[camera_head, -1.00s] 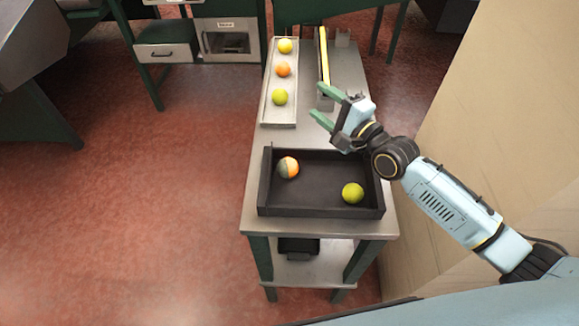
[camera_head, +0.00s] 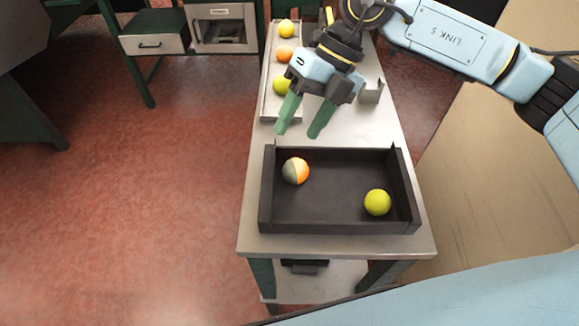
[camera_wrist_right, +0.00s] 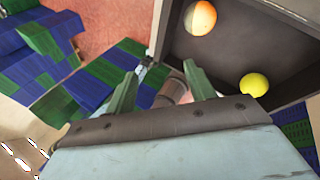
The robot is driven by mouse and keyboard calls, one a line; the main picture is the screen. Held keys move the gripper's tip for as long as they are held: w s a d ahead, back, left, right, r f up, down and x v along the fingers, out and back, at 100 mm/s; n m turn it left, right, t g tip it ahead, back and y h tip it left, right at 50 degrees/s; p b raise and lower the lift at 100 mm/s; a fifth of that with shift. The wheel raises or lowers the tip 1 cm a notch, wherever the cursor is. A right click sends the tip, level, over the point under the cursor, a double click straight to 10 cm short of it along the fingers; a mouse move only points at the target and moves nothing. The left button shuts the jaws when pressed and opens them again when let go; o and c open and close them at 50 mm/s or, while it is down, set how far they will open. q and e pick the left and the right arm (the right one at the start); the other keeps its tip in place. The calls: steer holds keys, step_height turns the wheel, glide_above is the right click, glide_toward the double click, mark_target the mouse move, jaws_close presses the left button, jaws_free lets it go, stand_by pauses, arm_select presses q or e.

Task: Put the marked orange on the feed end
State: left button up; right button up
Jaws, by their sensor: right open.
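The marked orange (camera_head: 295,171), half orange and half grey-white, lies in the left rear part of the black tray (camera_head: 340,227). It also shows at the top of the right wrist view (camera_wrist_right: 200,17). A yellow-green fruit (camera_head: 377,202) lies at the tray's right side, also in the wrist view (camera_wrist_right: 253,85). My right gripper (camera_head: 298,133) is open and empty above the table, just behind the tray and apart from the marked orange. The feed strip seen earlier is mostly hidden behind my right arm. My left gripper is out of view.
A pale long tray (camera_head: 267,98) at the table's left rear holds a yellow fruit (camera_head: 286,29), an orange (camera_head: 285,54) and a green fruit (camera_head: 282,85). A small metal bracket (camera_head: 371,92) stands right of my gripper. A tan wall (camera_head: 480,190) is at right.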

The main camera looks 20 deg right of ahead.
mark_target(298, 161)
steer(key=f+h, duration=0.1)
steer(key=f, duration=0.2)
steer(key=w+d+f+t+h, duration=0.1)
steer(key=f, duration=0.2)
steer(key=w+f, duration=0.1)
steer(key=f, duration=0.2)
steer(key=shift+d+n+h, duration=0.15)
steer(key=shift+n+h, duration=0.25)
steer(key=x, duration=0.5)
steer(key=shift+w+f, duration=0.1)
steer(key=shift+w, duration=0.1)
steer(key=shift+c, duration=0.3)
steer(key=c, duration=0.7)
